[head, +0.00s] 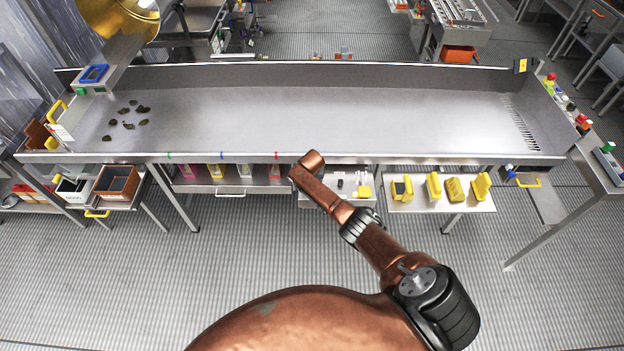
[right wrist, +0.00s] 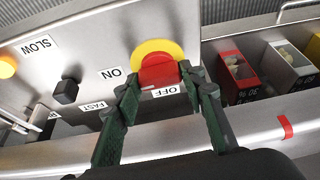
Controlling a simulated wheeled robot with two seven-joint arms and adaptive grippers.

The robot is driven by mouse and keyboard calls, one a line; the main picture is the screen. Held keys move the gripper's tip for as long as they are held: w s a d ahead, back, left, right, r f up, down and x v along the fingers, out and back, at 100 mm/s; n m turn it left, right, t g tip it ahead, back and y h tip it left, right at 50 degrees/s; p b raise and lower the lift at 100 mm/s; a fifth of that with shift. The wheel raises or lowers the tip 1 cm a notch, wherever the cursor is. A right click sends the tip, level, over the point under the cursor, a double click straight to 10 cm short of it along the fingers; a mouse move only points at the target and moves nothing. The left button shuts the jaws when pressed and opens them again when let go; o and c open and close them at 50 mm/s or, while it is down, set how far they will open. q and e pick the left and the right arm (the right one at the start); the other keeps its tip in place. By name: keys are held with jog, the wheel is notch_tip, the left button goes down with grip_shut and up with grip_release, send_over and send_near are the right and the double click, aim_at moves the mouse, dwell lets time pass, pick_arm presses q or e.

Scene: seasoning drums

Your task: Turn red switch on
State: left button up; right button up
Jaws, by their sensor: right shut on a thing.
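The red switch (right wrist: 158,68) is a round red knob on a yellow disc, on a grey metal panel in the right wrist view. An ON label (right wrist: 111,74) is to its left and an OFF label (right wrist: 166,91) is just below it. My right gripper (right wrist: 158,76) has its dark green fingers on both sides of the red knob and is shut on it. Which label the knob points to cannot be told. In the head view my copper right arm reaches the table's front edge; its gripper and the switch are hidden there. My left gripper is in neither view.
A black knob (right wrist: 65,91) and an orange button (right wrist: 7,66) share the panel, with SLOW and FAST labels. Red and white bins (right wrist: 242,74) stand at the right. The long steel table (head: 300,120) holds several dark pieces (head: 128,125) at its left end.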

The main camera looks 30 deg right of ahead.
jog(key=shift+m, duration=0.3)
dwell(0.4)
jog(key=o, duration=1.2)
jog(key=shift+c, duration=0.2)
jog(key=shift+r, duration=0.1)
jog(key=v, duration=1.1)
jog(key=shift+s+a+r, duration=0.15)
jog(key=shift+r, duration=0.2)
